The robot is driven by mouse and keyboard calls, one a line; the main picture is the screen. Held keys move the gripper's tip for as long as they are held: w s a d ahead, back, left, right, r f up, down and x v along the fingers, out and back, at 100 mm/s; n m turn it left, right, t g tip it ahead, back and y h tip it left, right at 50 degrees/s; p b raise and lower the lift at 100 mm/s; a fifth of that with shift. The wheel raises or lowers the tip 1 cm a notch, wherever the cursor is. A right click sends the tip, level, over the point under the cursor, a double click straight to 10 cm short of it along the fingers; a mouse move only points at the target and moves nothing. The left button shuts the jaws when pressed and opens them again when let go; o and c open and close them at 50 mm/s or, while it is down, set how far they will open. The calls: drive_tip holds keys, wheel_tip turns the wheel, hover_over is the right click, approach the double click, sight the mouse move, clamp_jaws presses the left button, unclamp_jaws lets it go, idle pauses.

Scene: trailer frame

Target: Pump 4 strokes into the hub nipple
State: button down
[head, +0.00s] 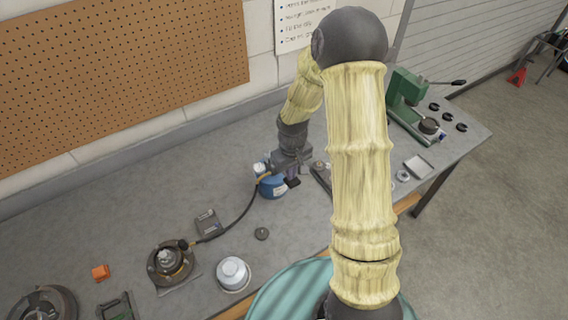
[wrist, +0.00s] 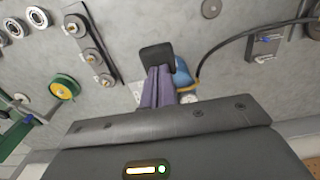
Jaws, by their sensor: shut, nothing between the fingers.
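A blue grease pump (head: 271,188) with a white top stands on the bench in the head view. A black hose (head: 245,213) runs from it to the hub (head: 170,259) at lower left; the hose end meets the hub's side. The nipple itself is too small to make out. My gripper (head: 291,178) is shut and empty, pointing down just right of the pump. In the wrist view my gripper (wrist: 159,80) shows its purple fingers together, with a dark pad (wrist: 157,56) at their tips. The blue pump (wrist: 183,76) is partly hidden behind them; contact cannot be told.
A white-grey cup (head: 233,272) and a small dark disc (head: 261,233) lie in front of the hose. A grey box (head: 207,222) sits behind it. A green press (head: 405,100) stands at the right end. An orange block (head: 100,272) lies at left.

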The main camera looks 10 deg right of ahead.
drive_tip(key=shift+w+r+p, duration=0.15)
drive_tip(key=shift+r+p, duration=0.4)
drive_tip(key=shift+r, duration=0.4)
drive_tip(key=shift+f, duration=0.1)
drive_tip(key=shift+s+f+b, duration=0.15)
drive_tip(key=shift+f+b, duration=0.35)
drive_tip(key=shift+f, duration=0.1)
drive_tip(key=shift+s+f+b, duration=0.15)
drive_tip(key=shift+f+b, duration=0.35)
drive_tip(key=shift+f, duration=0.05)
drive_tip(key=shift+s+f+b, duration=0.1)
drive_tip(key=shift+f+b, duration=0.25)
drive_tip(key=shift+f, duration=0.05)
drive_tip(key=shift+s+d+f+b, duration=0.1)
drive_tip(key=shift+f+b, duration=0.45)
drive_tip(key=shift+f, duration=0.3)
